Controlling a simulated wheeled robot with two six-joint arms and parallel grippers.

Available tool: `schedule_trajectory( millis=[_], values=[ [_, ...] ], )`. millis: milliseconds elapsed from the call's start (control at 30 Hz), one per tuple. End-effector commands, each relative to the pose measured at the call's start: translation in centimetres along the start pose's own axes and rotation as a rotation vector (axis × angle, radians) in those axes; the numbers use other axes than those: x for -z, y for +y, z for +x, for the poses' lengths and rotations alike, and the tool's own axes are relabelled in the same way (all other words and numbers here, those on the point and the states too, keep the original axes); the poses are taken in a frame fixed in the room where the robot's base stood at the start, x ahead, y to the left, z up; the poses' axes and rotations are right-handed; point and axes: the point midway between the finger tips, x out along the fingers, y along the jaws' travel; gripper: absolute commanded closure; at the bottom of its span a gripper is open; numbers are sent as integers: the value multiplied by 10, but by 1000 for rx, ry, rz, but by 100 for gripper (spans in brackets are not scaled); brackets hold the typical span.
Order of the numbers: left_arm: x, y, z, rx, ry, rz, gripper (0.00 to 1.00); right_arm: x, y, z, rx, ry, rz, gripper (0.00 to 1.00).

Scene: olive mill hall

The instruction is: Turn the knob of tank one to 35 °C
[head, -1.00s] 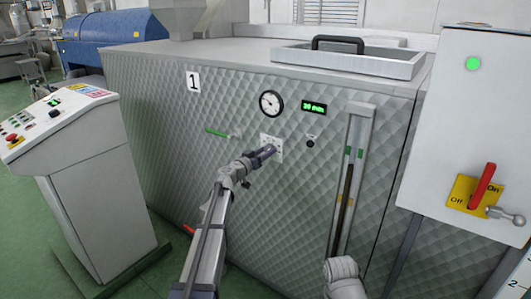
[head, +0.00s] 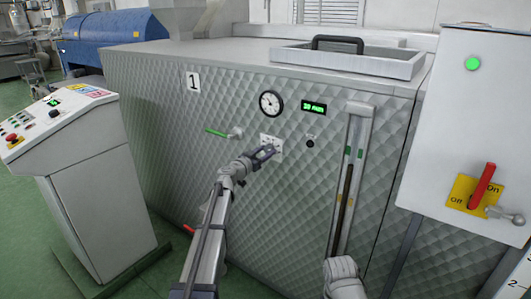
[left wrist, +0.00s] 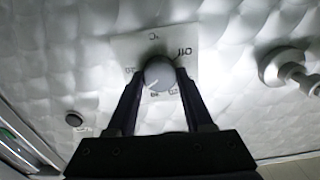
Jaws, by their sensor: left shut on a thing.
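Tank one is a large quilted metal tank (head: 170,130) with a "1" plate (head: 193,82) on its front. Its temperature knob sits on a pale dial plate (head: 277,156). In the left wrist view, the round grey knob (left wrist: 159,74) shows on the plate (left wrist: 128,48), with "°C", "Off" and partly hidden numbers around it. A pale mark on the knob points toward the lower left; the exact reading is too small to tell. My left gripper (head: 268,153) is shut on the knob, one finger on each side. My right gripper is out of view.
A round gauge (head: 270,103), a green display (head: 314,107) and a black button (head: 311,143) sit near the knob. A green-handled valve (head: 222,133) is to its left. A control desk (head: 95,170) stands left, and a switch box (head: 475,130) right.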

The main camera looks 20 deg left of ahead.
Motion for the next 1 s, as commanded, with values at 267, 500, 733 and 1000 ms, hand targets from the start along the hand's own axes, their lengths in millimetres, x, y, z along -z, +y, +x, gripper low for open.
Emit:
schedule_trajectory(
  millis=[267, 500, 733, 1000],
  values=[
    [-1, 1, -1, -2, -1, 1, 25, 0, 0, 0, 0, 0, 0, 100],
    [0, 1, 0, -1, -1, 0, 19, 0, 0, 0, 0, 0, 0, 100],
    [0, 0, -9, 0, 0, -1, 19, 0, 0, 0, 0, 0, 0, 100],
    [0, 2, -47, 1, -1, 0, 19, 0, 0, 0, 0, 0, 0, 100]
  ],
)
